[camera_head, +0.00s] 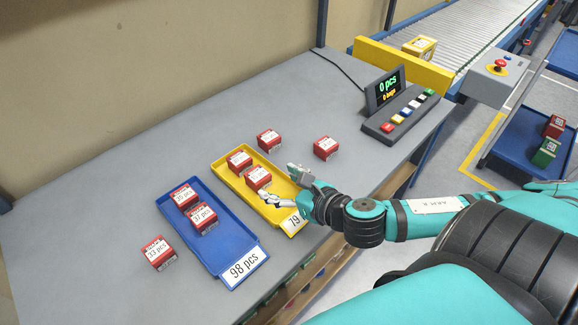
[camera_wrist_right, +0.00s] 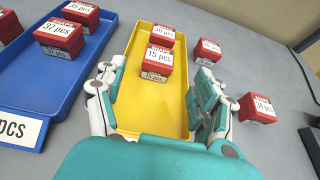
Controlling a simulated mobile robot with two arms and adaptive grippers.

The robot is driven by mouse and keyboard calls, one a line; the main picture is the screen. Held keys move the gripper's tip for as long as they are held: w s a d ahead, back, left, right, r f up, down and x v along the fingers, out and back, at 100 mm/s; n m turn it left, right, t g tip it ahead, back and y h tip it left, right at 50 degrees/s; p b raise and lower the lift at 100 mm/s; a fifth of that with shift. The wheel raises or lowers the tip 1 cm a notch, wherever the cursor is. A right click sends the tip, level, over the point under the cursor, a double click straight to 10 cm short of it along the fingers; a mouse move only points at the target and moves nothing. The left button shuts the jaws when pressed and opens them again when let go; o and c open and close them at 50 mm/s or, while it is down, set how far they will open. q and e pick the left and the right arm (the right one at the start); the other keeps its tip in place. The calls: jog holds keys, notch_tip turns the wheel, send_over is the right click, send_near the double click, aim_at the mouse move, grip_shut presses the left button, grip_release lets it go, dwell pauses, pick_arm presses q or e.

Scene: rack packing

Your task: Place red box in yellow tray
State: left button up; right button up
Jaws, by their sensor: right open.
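The yellow tray (camera_head: 229,172) lies mid-table in the head view, with a label partly hidden by my right gripper. Two red boxes are in it: one farther back (camera_head: 239,161) and one nearer the middle (camera_head: 258,178). Two more red boxes sit on the table outside it, one behind the tray (camera_head: 269,140) and one to its right (camera_head: 325,148). My right gripper (camera_head: 284,188) is open over the tray's near part. In the right wrist view its fingers (camera_wrist_right: 155,100) are spread wide, with the box marked 15 pcs (camera_wrist_right: 158,60) ahead between them, not touched. My left gripper is out of view.
A blue tray (camera_head: 228,226) marked 98 pcs holds two red boxes (camera_head: 203,218). Another red box (camera_head: 159,252) stands to its left. A control panel with a display (camera_head: 390,112) and a conveyor (camera_head: 470,40) are at the back right.

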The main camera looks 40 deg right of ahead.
jog(key=shift+v, duration=1.2)
